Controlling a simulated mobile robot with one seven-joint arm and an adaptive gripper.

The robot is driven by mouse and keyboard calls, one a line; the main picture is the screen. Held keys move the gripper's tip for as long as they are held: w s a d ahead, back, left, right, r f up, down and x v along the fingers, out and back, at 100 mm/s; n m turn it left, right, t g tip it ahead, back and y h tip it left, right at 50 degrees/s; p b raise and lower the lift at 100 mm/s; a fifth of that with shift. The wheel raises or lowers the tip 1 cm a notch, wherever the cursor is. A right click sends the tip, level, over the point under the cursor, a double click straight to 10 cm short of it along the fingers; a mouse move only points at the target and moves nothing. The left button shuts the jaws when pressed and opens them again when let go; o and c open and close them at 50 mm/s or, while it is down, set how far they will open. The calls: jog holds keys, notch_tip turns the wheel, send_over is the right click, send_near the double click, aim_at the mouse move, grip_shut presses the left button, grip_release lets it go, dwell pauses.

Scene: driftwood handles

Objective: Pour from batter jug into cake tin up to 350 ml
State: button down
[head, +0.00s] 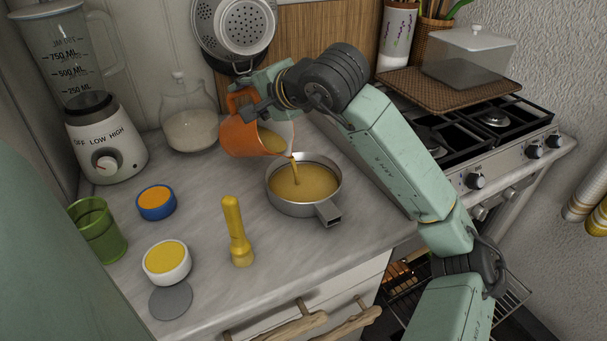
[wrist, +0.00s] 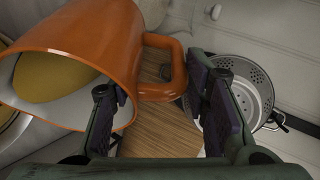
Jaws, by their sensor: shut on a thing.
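The batter jug (head: 241,136) is orange with a pale inside. It is tilted to the right above the cake tin, and yellow-brown batter runs from its lip in a stream. The cake tin (head: 325,210) is round grey metal with a short handle; batter covers its floor. I see no level marks on it. My gripper (head: 251,96) is shut on the jug's handle at the jug's upper side. In the wrist view the jug (wrist: 118,40) fills the upper left, batter still inside, and its handle (wrist: 165,88) runs between my fingers (wrist: 160,92).
A yellow flashlight-shaped object (head: 236,232), a white bowl (head: 167,275), a blue-rimmed bowl (head: 156,215) and a green cup (head: 98,232) stand at the front left. A blender (head: 104,140) and glass jar (head: 190,128) stand behind. The stove (head: 490,135) is at right.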

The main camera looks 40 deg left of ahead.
jog(key=shift+w+d+f+m+y, duration=0.15)
jog(key=shift+d+m+y, duration=0.15)
jog(key=shift+d+y, duration=0.7)
dwell(1.3)
jog(key=shift+d+y+b, duration=0.3)
jog(key=shift+d+b, duration=0.15)
jog(key=shift+b, duration=0.4)
